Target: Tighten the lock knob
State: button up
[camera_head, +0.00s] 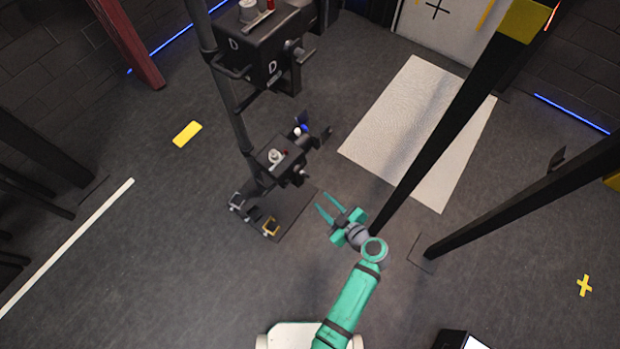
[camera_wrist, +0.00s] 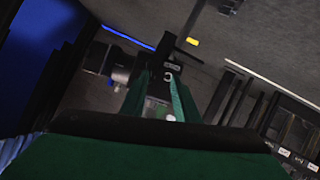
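A black stand carries a lower box (camera_head: 267,158) with a pale grey round knob (camera_head: 275,157) on its top, a small red spot beside it and another small grey knob (camera_head: 301,173) on its right side. I cannot tell which knob is the lock knob. My gripper (camera_head: 320,202) is to the lower right of this box, apart from it, with its two green fingers spread and nothing seen between them.
A larger upper box (camera_head: 262,45) with white "D" marks sits on the same pole. A dark slanted post (camera_head: 440,130) stands close to the right of my gripper, and another post (camera_head: 520,200) is farther right. A pale mat (camera_head: 420,120) lies behind.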

aim_at(307, 177)
jog(key=shift+n+y, duration=0.6)
jog(key=shift+n, duration=0.1)
jog(key=w+a, duration=0.1)
jog(key=w, duration=0.2)
jog(key=w+a+f, duration=0.1)
jog(key=w+a, duration=0.1)
jog(key=w, duration=0.1)
jog(key=w+a, duration=0.2)
jog(key=w, duration=0.2)
jog(key=shift+w+a+f, duration=0.1)
jog(key=shift+f, duration=0.2)
jog(key=shift+a, duration=0.15)
grip_shut()
